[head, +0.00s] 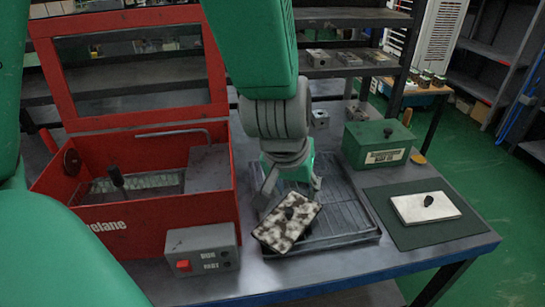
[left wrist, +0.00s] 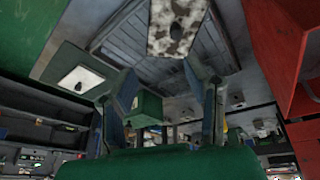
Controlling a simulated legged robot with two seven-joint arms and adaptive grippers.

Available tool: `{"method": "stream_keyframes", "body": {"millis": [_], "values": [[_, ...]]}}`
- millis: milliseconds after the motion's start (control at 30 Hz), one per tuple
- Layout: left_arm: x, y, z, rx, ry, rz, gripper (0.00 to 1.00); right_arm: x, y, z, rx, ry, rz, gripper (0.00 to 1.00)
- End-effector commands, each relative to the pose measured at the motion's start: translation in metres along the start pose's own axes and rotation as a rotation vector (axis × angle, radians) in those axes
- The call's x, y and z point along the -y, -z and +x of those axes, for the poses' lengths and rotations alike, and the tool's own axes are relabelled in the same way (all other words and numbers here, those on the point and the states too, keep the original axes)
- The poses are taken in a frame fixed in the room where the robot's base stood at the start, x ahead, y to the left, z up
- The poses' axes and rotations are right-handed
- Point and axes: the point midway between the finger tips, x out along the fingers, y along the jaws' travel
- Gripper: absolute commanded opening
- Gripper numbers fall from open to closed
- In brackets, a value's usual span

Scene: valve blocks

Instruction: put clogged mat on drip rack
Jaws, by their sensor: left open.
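The clogged mat (head: 282,229), a pale plate blotched with dark stains and with a black knob, lies askew at the front left of the drip rack (head: 350,222), a dark ribbed tray. It overlaps the rack's left edge; I cannot tell whether it rests flat. My left gripper (head: 291,187) is open just above and behind the mat, its fingers apart and clear of the knob. In the left wrist view the mat (left wrist: 178,38) is at the top, beyond the open fingers of the left gripper (left wrist: 168,90). My right gripper is not in view.
A red open-lidded tank (head: 165,222) stands left, with a grey switch box (head: 203,250) in front. A green box (head: 378,145) is behind the rack. A clean white plate (head: 418,210) with a black knob lies on a dark green pad (head: 392,228) at right.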

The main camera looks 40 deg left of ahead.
Motion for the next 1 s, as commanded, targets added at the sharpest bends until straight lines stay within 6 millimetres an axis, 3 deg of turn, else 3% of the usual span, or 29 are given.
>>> {"method": "stream_keyframes", "body": {"millis": [33, 400, 633, 900, 1000], "values": [[0.002, 0.001, 0.006, -0.043, 0.059, 0.063, 0.42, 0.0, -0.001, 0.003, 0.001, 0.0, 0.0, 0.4], [0.005, 0.004, 0.074, -0.042, 0.06, 0.062, 0.42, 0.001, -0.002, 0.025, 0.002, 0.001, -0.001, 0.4], [0.009, 0.004, 0.089, -0.041, 0.058, 0.057, 0.42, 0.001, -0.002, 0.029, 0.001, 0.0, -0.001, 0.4], [0.02, 0.005, 0.13, -0.038, 0.058, 0.056, 0.42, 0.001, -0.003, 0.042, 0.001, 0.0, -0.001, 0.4], [0.019, 0.005, 0.135, -0.04, 0.058, 0.056, 0.42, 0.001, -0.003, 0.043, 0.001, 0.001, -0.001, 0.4]]}}
